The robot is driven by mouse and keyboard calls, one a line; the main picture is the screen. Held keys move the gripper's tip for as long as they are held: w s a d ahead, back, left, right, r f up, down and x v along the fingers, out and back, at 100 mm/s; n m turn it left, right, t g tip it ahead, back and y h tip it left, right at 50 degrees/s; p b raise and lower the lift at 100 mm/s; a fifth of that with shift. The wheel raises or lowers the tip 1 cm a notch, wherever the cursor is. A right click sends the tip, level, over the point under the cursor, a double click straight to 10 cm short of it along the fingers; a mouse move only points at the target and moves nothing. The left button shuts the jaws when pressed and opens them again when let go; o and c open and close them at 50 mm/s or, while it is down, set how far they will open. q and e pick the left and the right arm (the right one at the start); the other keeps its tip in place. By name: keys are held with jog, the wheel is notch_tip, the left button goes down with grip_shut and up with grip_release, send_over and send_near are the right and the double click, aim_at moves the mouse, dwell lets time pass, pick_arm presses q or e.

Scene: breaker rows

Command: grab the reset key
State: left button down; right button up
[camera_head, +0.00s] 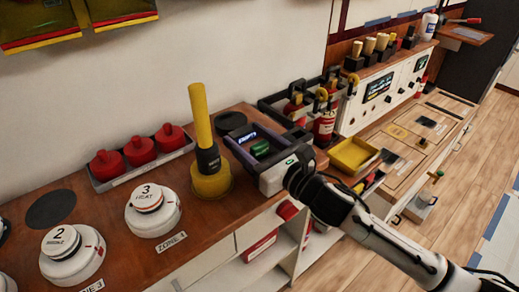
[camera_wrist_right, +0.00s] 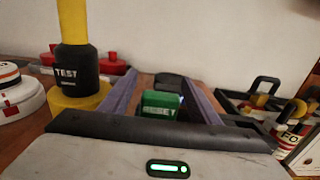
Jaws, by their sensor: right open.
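A small green block with pale markings, apparently the reset key (camera_head: 261,148), is on the wooden counter beside the yellow-and-black TEST handle (camera_head: 206,150). In the right wrist view the green block (camera_wrist_right: 160,104) lies between my right gripper's two purple-grey fingers, with a gap visible on its left side. My right gripper (camera_head: 246,138) is open, reaching in from the right, low over the counter. The lower part of the block is hidden by the gripper body in the wrist view. My left gripper is not in view.
The TEST handle (camera_wrist_right: 78,60) stands close left of the right gripper. Red knobs (camera_head: 139,150) sit in a grey tray behind it. White dials (camera_head: 152,211) are at left. A dark rack with red cylinders (camera_head: 325,122) and a yellow tray (camera_head: 353,154) stand to the right.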

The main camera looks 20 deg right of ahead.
jog(key=shift+c, duration=0.4)
jog(key=c, duration=1)
jog(key=shift+r, duration=0.1)
